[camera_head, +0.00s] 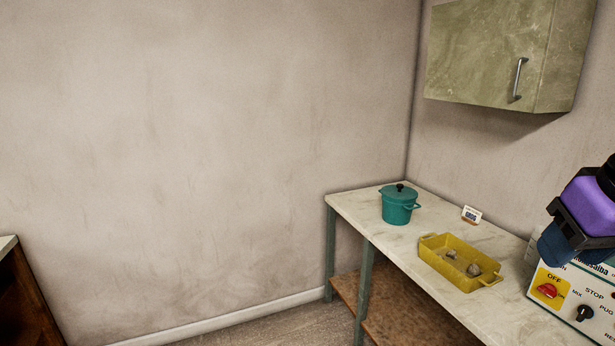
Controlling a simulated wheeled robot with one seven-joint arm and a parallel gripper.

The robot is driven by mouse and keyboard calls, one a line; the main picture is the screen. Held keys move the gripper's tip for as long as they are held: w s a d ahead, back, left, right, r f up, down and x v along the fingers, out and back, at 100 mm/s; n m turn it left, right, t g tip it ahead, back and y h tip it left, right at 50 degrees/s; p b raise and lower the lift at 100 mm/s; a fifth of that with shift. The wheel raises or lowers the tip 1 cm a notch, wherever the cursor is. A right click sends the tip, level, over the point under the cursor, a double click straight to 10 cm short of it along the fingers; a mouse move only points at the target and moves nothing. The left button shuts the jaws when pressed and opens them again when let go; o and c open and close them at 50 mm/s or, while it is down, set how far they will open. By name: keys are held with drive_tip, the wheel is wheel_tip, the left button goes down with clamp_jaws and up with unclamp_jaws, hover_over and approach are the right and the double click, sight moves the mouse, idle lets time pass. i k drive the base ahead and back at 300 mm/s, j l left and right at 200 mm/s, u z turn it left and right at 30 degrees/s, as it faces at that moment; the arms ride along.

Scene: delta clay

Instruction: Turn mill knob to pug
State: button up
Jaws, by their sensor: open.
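The mill (537,300) is a pale box at the right edge, on the worktop and cut off by the frame. Its front panel carries a black knob (585,313) with the labels MIX, STOP and PUG around its upper side. The knob's pointer is too small to read. Left of it is a red rotary switch (547,290) on a yellow plate, with OFF above it. My gripper (557,245), purple and black with a dark blue end, hangs in front of the mill's upper part, above the panel and apart from the knob. It is open, its fingers poorly seen.
The pale worktop (412,242) holds a teal lidded pot (398,205), a small card (471,215) and a yellow tray (437,257) with grey lumps. A green wall cabinet (485,55) hangs above. A brown wooden unit (25,300) stands at lower left. Open floor lies between.

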sight(584, 311)
drive_tip(key=z, duration=1.25)
